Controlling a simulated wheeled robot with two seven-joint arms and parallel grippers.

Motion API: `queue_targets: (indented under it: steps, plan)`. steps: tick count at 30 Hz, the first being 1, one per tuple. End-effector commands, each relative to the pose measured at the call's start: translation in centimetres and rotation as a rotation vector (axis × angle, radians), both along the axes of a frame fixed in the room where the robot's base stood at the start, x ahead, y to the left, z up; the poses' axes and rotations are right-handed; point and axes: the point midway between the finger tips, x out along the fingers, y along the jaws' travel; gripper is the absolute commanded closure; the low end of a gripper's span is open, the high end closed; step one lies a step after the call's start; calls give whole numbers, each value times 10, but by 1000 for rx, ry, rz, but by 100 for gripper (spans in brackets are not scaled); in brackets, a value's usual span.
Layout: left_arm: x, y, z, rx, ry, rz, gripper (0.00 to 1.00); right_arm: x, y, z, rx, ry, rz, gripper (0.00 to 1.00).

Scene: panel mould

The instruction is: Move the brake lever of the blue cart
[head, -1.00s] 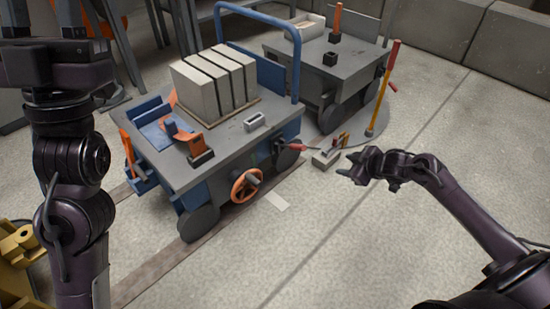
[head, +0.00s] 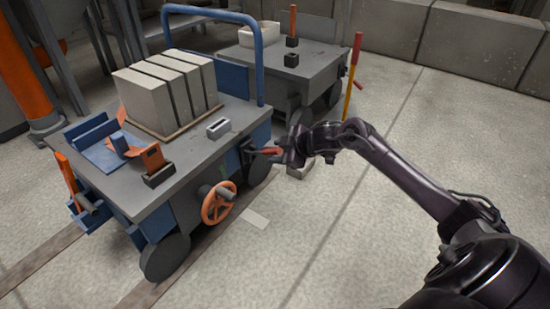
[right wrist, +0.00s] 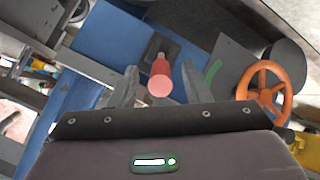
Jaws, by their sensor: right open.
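The blue cart (head: 150,190) stands at the left of the head view with a grey top. Its brake lever has a red grip (head: 266,151) that sticks out from the side, and it also shows in the right wrist view (right wrist: 161,78). My right gripper (head: 287,153) is at the outer end of this grip. In the right wrist view its open fingers (right wrist: 159,88) stand on either side of the grip, with a gap at each side. I cannot tell contact. My left gripper is out of view.
An orange handwheel (head: 217,203) is on the same cart side, near the lever. Grey blocks (head: 165,92) stand on the cart top. A second grey cart (head: 300,65) and a red-yellow post (head: 353,75) are behind. The floor at the right is clear.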

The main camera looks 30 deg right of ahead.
Motion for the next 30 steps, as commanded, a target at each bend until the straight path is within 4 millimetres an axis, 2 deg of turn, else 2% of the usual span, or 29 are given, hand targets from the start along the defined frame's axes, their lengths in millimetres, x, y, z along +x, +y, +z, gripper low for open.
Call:
queue_targets:
  steps: [1,3,15,24,25,30]
  plan:
    - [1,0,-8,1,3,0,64,5,2,-6,3,-2,0,57]
    - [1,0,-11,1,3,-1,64,9,3,-9,2,-2,-1,57]
    - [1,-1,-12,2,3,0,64,13,4,-10,0,0,0,58]
    - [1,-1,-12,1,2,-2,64,13,4,-10,0,1,1,97]
    - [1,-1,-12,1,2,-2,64,13,4,-10,0,1,1,100]
    - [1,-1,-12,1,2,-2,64,13,4,-10,0,1,1,100]
